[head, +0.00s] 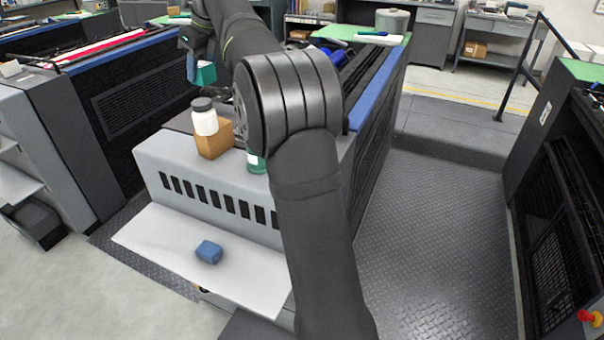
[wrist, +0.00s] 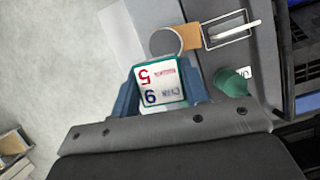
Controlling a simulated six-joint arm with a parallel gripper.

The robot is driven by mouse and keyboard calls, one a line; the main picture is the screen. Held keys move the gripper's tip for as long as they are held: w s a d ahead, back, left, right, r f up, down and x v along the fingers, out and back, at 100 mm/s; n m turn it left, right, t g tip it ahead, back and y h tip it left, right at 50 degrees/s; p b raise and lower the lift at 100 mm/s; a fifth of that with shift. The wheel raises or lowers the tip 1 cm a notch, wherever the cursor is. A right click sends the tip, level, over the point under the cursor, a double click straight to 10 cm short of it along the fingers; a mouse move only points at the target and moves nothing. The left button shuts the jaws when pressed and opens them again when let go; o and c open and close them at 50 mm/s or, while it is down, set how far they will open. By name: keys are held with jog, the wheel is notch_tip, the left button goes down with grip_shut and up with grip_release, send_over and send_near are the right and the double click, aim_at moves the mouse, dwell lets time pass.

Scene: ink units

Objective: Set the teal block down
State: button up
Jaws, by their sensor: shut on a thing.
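The teal block (head: 207,74) shows beside my gripper (head: 191,66) at the upper left of the head view, above the grey machine. In the wrist view the block (wrist: 160,84) sits between the two blue fingers of my gripper (wrist: 158,88). A white face with red and dark print faces the camera, with teal at its edges. My gripper is shut on the block and holds it in the air. The block's underside is hidden.
A white bottle (head: 204,118) with a dark cap stands by a brown block (head: 214,141) on the grey machine (head: 170,152). A green bottle (head: 256,163) is partly hidden by my arm. A blue cloth-like lump (head: 209,252) lies on the pale shelf (head: 160,240), otherwise clear.

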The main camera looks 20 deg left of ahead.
jog(key=w+d+f+n, duration=0.1)
jog(key=w+d, duration=0.1)
jog(key=d, duration=1.6)
jog(key=w+d+f, duration=0.1)
jog(key=w+d, duration=0.1)
jog(key=d, duration=1.6)
notch_tip(320, 180, down, 10)
jog(key=shift+g, duration=0.3)
jog(key=a+f, duration=0.2)
jog(key=a, duration=0.2)
jog(key=a+f, duration=0.3)
jog(key=a, duration=0.1)
jog(key=a+f, duration=0.2)
jog(key=a, duration=0.2)
jog(key=shift+f, duration=2.2)
jog(key=shift+f, duration=0.15)
jog(key=o, duration=1)
jog(key=shift+c, duration=0.2)
